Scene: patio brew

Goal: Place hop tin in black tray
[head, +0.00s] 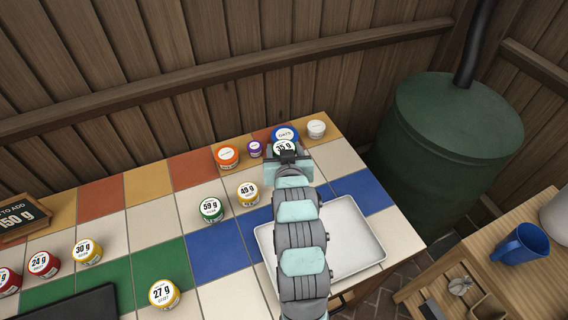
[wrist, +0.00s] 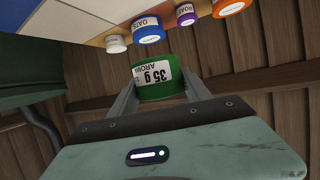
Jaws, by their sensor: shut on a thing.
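My gripper (head: 285,158) is shut on a green tin (head: 284,146) with a white label, held near the table's back edge, right of the middle. In the wrist view, the green tin (wrist: 162,90) sits between the two fingers (wrist: 157,97), its label reading 35 g AROMA upside down. The black tray (head: 72,308) lies at the bottom left of the head view, cut off by the frame edge; the part in view is bare. Other hop tins on the tiles are a green 59 g (head: 211,209), yellow 49 g (head: 248,194), yellow 27 g (head: 164,294), yellow 30 g (head: 88,251) and red 24 g (head: 44,264).
A white tray (head: 352,240) lies partly under my arm. An orange jar (head: 227,157), purple jar (head: 254,149), blue OATS jar (head: 285,133) and white jar (head: 316,129) stand along the back. A sign (head: 22,218) reads 150 g. Tiles left of the middle are mostly clear.

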